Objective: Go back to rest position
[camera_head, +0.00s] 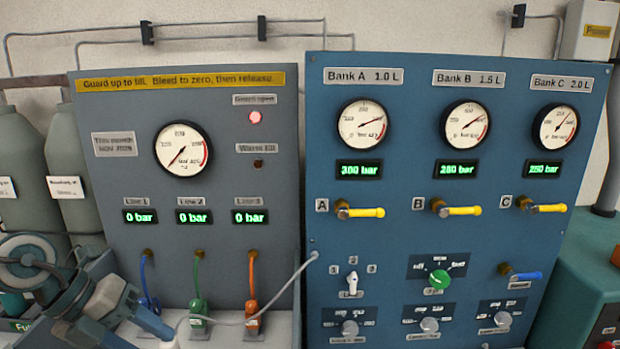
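A blue panel (400,232) stands at right with Bank A, B and C gauges. Yellow valve handles (366,212) lie horizontal below their displays, the Bank A display reading 300 bar. A red lamp (255,117) is lit under the "Guard open" label.
Blue, green (198,303) and orange (252,305) hose connectors sit below the grey panel. A pale hose (285,285) crosses between the panels. A green cabinet (580,275) stands at right.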

